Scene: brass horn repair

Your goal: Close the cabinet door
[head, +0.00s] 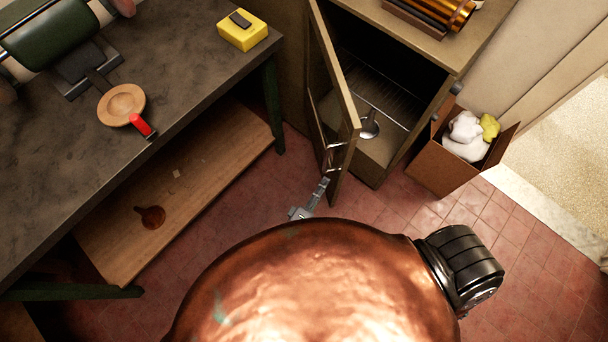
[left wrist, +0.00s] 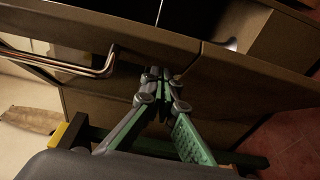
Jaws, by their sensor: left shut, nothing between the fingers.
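The cabinet (head: 455,50) stands at the back with its wooden door (head: 334,95) swung wide open toward me. The door's metal handle (head: 334,146) is near its free edge, and it also shows in the left wrist view (left wrist: 80,68). My left gripper (head: 323,184) is shut and empty, close to the lower part of the door's free edge. In the left wrist view its fingertips (left wrist: 164,72) are together in front of wooden panels, right of the handle. Contact with the wood cannot be told. My right gripper is not in view.
Inside the cabinet are a wire shelf (head: 385,90) and a shiny round object (head: 370,125). A cardboard box (head: 446,166) with white and yellow cloths stands right of the cabinet. A workbench (head: 190,85) fills the left. Red tiled floor (head: 385,205) is clear before the cabinet.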

